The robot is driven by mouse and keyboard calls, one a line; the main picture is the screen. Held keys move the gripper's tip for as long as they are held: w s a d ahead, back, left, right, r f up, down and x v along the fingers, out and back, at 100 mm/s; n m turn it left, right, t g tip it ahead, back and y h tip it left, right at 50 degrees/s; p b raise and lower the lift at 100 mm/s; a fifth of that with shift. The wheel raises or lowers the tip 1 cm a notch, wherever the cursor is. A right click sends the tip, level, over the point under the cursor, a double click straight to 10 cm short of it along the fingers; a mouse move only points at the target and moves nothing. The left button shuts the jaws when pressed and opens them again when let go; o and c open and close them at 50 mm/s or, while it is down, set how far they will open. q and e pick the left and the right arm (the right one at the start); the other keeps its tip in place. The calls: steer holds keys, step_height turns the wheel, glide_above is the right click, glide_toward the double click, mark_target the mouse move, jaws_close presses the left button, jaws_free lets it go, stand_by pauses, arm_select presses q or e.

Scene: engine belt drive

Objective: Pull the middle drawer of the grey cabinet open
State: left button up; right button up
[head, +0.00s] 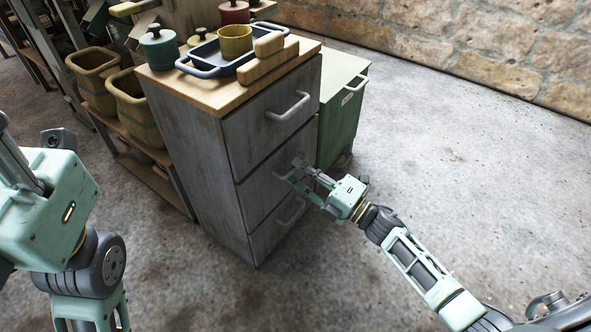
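The grey cabinet (187,155) has a wooden top and three drawers facing right. The middle drawer (254,190) looks flush with the cabinet front. My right gripper (297,176) is at the middle drawer's front, at the height of its handle. Its fingers cover most of that handle, so I cannot tell whether they are closed around it. My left gripper (52,140) is at the left edge, away from the cabinet, and its fingertips do not show clearly.
A tray (197,68) with a yellow pot (235,40) and wooden blocks sits on the cabinet top. A green cabinet (341,118) stands behind. A shelf with bins (130,112) stands at left. The floor to the right is clear.

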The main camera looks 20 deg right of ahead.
steer(key=shift+x, duration=0.95)
steer(key=shift+c, duration=0.5)
steer(key=shift+f, duration=0.1)
jaws_close()
